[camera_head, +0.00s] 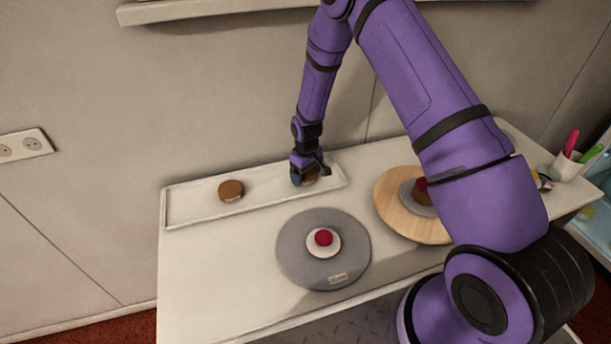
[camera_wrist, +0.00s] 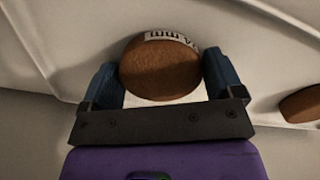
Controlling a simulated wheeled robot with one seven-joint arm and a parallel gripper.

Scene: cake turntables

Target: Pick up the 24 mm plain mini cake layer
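A brown, plain round cake layer (camera_wrist: 160,72) with a white label sits between the fingers of my gripper (camera_wrist: 163,80) in the wrist view. The label shows "mm", but I cannot read its number. The fingers stand close on both sides, and I cannot tell whether they press on it. In the head view my gripper (camera_head: 310,175) is low over the right part of the long white tray (camera_head: 270,205), partly hiding this layer (camera_head: 310,177). A second brown layer (camera_head: 231,190) lies on the tray to the left; its label is unreadable here.
A grey turntable (camera_head: 295,265) with a white disc and a red-topped item stands in front of the tray. A wooden round board (camera_head: 395,210) with a grey disc and cake is on the right, partly behind my arm.

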